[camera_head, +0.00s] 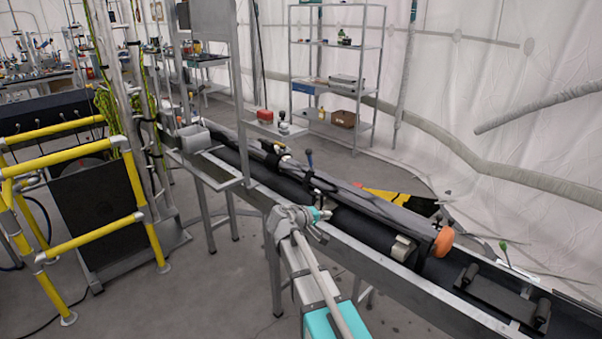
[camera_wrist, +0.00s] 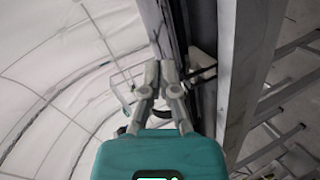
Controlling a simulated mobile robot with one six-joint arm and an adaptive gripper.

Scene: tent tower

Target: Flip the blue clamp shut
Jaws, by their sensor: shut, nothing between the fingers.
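The blue clamp (camera_head: 309,158) shows as a blue-tipped lever standing upright on the long dark assembly in the metal trough. My gripper (camera_head: 327,214) is at the near side of the trough, lower in the picture than the clamp and apart from it. In the wrist view my gripper (camera_wrist: 161,68) has its two grey fingers together, with nothing held. The wrist view shows a dark rail edge beyond the fingers. I cannot make out the clamp clearly there.
The long metal trough (camera_head: 455,306) runs diagonally across the view. An orange knob (camera_head: 443,241) sits on the assembly's right end. A yellow railing (camera_head: 95,240) stands at the left. A shelf rack (camera_head: 337,55) stands behind. Open floor (camera_head: 235,285) lies in front of the trough.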

